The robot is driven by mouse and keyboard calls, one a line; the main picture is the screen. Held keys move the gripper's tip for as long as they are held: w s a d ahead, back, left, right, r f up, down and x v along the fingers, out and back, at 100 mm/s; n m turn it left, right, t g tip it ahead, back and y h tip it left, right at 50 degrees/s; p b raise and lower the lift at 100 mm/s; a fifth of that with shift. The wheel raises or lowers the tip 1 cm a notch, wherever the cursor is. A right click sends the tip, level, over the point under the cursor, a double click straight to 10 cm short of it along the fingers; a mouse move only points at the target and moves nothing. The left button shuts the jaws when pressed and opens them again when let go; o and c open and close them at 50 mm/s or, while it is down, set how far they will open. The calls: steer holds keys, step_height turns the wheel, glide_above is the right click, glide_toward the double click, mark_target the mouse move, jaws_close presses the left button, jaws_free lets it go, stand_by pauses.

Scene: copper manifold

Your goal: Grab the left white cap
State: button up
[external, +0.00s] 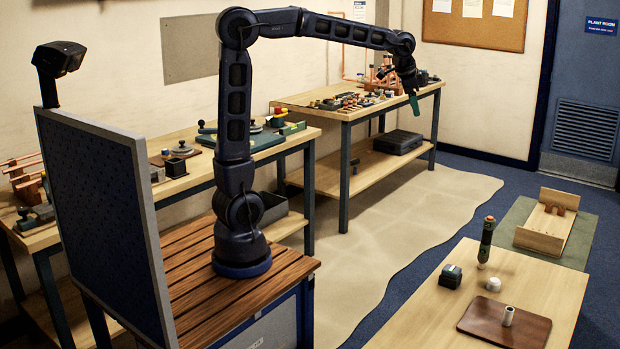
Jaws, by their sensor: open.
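A small round white cap (493,284) sits on the wooden table (420,312) at the lower right. It is the only clear loose white cap I can make out. A small pale tip shows under the upright dark green tool (487,240) to its upper left; I cannot tell whether that is a cap. My gripper (414,104) hangs from the arm's end in the upper middle, fingers pointing down, high up and far from the cap. It is open and looks empty; its green fingers are small in this view.
A dark block (450,276) stands left of the cap. A pale hollow cylinder (508,315) stands on a brown board (486,325) in front of it. A wooden cradle (546,222) lies behind. Cluttered workbenches (345,112) line the wall; the beige floor mat (400,215) is clear.

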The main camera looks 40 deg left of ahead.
steer(key=w+d+f+m+g+h, duration=0.1)
steer(key=d+m, duration=0.1)
steer(key=d, duration=0.5)
steer(key=w+d+f+m, duration=0.1)
steer(key=d, duration=0.7)
steer(key=m+g+h, duration=0.1)
steer(key=m+g, duration=0.1)
steer(key=m, duration=0.2)
glide_above(493, 279)
steer(key=a, duration=0.2)
step_height(493, 279, down, 47)
steer(key=shift+s+f, duration=0.1)
steer(key=shift+s, duration=0.05)
steer(key=shift+h, duration=0.3)
steer(key=shift+x, duration=2.85)
steer(key=c, duration=1.1)
